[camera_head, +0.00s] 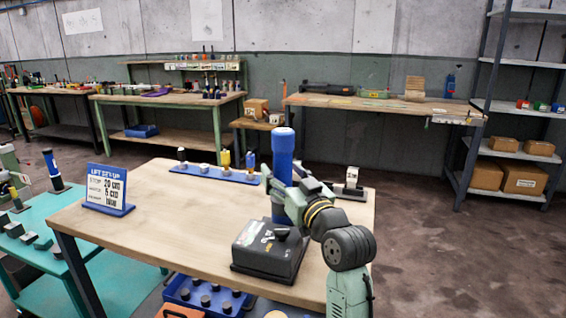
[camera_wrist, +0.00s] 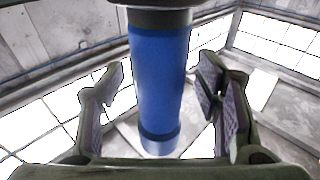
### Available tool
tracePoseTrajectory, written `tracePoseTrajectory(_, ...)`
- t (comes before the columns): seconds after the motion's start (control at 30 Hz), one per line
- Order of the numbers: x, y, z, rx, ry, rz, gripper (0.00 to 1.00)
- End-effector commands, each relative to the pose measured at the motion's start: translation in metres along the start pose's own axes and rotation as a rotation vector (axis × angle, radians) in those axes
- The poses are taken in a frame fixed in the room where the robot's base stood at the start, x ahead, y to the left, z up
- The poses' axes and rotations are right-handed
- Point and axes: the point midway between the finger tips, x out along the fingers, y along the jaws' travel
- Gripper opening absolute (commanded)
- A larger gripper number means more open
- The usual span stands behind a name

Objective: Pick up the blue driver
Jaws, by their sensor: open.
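The blue driver (camera_head: 282,150) is a tall upright blue cylinder above the wooden table, next to a black box. In the wrist view my gripper (camera_wrist: 162,95) is open, with one finger on each side of the driver and a visible gap to each. The driver's foot is partly hidden behind the black box.
A black box (camera_head: 262,258) stands in front of the driver. A blue rack (camera_head: 205,172) with several small tools and a black stand (camera_head: 350,190) are at the table's back. A blue sign (camera_head: 108,190) stands at left. The table's left middle is clear.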

Motion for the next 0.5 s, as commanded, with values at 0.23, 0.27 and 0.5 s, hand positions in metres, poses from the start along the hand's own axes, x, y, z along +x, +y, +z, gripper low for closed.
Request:
tracePoseTrajectory(0.23, 0.0047, -0.0001, 0.0003, -0.001, 0.001, 0.001, 0.58)
tracePoseTrajectory(0.27, 0.0047, -0.0001, 0.0003, -0.001, 0.001, 0.001, 0.58)
tracePoseTrajectory(0.5, 0.0045, -0.0001, 0.0002, -0.001, 0.001, 0.000, 0.43)
